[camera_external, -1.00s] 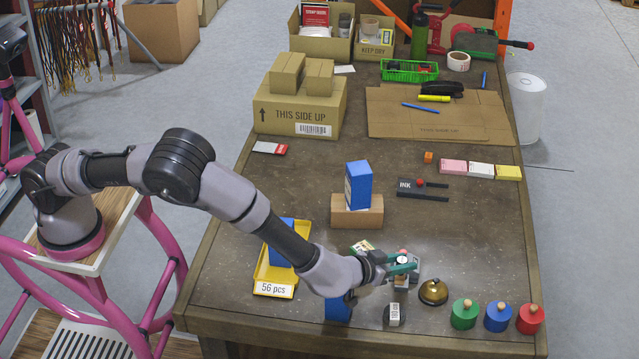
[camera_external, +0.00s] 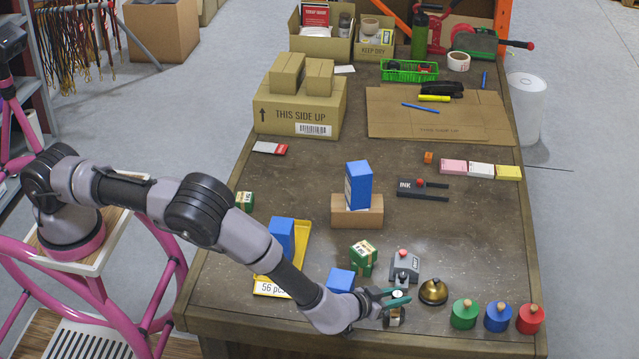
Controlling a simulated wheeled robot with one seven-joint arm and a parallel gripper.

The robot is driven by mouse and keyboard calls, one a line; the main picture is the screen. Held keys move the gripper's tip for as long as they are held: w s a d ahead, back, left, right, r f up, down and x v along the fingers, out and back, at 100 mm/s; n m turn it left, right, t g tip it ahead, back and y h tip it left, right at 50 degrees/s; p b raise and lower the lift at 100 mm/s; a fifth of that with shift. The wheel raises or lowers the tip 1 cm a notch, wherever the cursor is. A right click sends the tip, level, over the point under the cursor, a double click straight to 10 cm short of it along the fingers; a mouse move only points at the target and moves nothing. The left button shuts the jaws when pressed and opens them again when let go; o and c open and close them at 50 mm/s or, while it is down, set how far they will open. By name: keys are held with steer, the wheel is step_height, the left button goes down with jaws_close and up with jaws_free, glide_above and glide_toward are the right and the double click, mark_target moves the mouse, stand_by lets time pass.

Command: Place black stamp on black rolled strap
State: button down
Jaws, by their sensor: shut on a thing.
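My gripper (camera_external: 396,299), with its teal fingers, is at the front of the table. It is shut on a small dark stamp (camera_external: 398,294) with a pale top, mostly hidden by the fingers. The black rolled strap (camera_external: 393,319), with a white label, sits on the table directly below the gripper and is partly covered by it. The stamp is over the strap; I cannot tell whether they touch.
A grey device (camera_external: 407,264) with a red knob stands just behind my gripper. A brass bell (camera_external: 433,291) is close on the right, then green, blue and red knobbed cylinders (camera_external: 497,316). A blue box (camera_external: 341,280) and a green box (camera_external: 363,258) are to the left.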

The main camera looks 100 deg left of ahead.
steer(key=shift+f, duration=0.1)
steer(key=c, duration=0.6)
jaws_free()
steer(key=shift+f, duration=0.1)
steer(key=shift+o, duration=0.2)
